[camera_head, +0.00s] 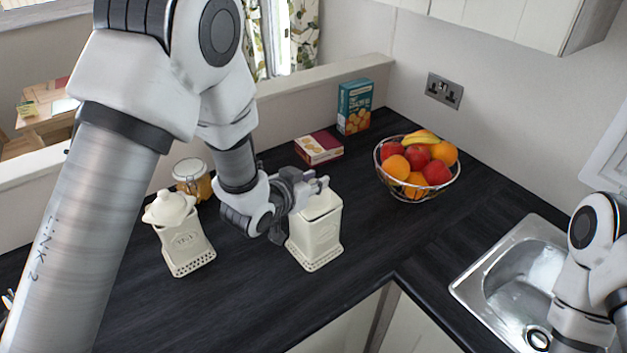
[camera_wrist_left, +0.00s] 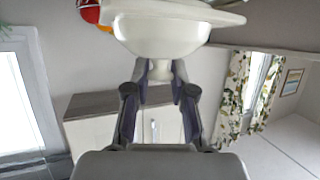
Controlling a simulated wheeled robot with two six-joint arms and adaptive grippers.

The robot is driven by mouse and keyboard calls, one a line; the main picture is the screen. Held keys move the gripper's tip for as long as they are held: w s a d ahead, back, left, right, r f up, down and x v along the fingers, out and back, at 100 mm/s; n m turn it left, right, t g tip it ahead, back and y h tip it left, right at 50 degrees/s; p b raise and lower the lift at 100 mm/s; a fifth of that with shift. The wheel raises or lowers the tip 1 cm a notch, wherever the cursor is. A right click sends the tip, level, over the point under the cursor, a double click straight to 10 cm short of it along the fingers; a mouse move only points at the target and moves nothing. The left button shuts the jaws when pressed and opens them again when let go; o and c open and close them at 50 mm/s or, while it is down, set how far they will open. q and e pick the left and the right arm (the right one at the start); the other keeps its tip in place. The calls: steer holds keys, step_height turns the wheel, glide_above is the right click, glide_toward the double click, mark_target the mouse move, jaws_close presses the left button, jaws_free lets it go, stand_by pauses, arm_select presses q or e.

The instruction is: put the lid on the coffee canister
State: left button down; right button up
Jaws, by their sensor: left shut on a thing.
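The cream, square coffee canister (camera_head: 315,238) stands upright on the dark worktop in the head view. Its label is too small to read, and the gripper partly covers its top. My left gripper (camera_head: 315,184) is at the canister's upper rim. In the left wrist view my left gripper (camera_wrist_left: 159,88) is shut on the knob of the white domed lid (camera_wrist_left: 160,32), whose wide rim faces away from the fingers. I cannot clearly make out the lid in the head view, nor whether it touches the canister. My right gripper is out of view.
A similar lidded canister (camera_head: 187,246) stands to the left, with a glass jar (camera_head: 192,178) behind it. A small box (camera_head: 319,148), a teal box (camera_head: 354,107) and a wire fruit bowl (camera_head: 417,192) stand further back. A sink (camera_head: 515,275) is at the right.

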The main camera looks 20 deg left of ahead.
arm_select(q)
steer(key=shift+f+b, duration=0.5)
stand_by(0.4)
steer(key=c, duration=1.2)
jaws_free()
steer(key=shift+c, duration=0.2)
steer(key=p+v, duration=0.8)
steer(key=v, duration=0.3)
steer(key=shift+p, duration=0.35)
